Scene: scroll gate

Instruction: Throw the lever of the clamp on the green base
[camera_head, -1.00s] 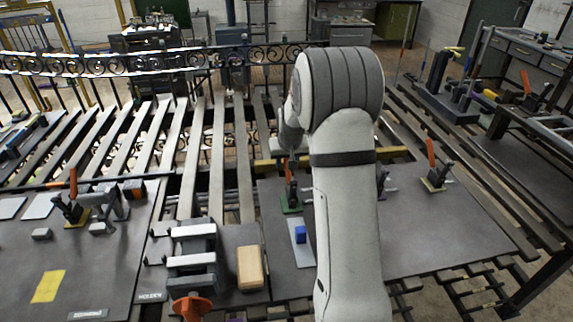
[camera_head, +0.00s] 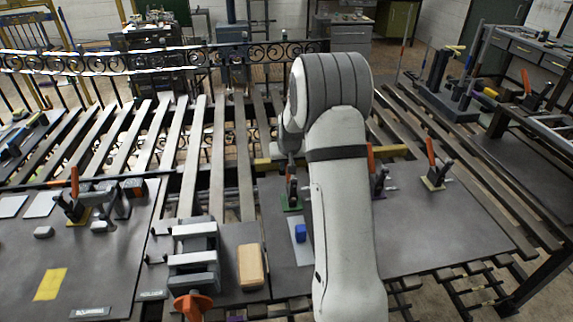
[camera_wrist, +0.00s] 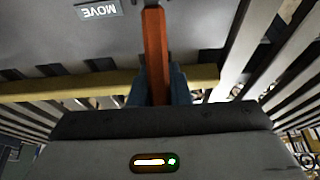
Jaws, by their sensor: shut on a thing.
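The clamp on the green base (camera_head: 291,205) stands near the left end of the right-hand grey plate, its upright body dark. My gripper (camera_wrist: 158,88) is shut on an orange lever (camera_wrist: 156,45), which runs between its two blue-grey fingers in the wrist view. In the head view my arm reaches down to the green-base clamp, and the fingers are mostly hidden at its top. The lever's angle is hard to tell there.
A clamp with an orange lever (camera_head: 371,160) stands just right of my arm, and another (camera_head: 432,160) stands farther right. A yellow bar (camera_wrist: 60,86) runs behind the plate.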

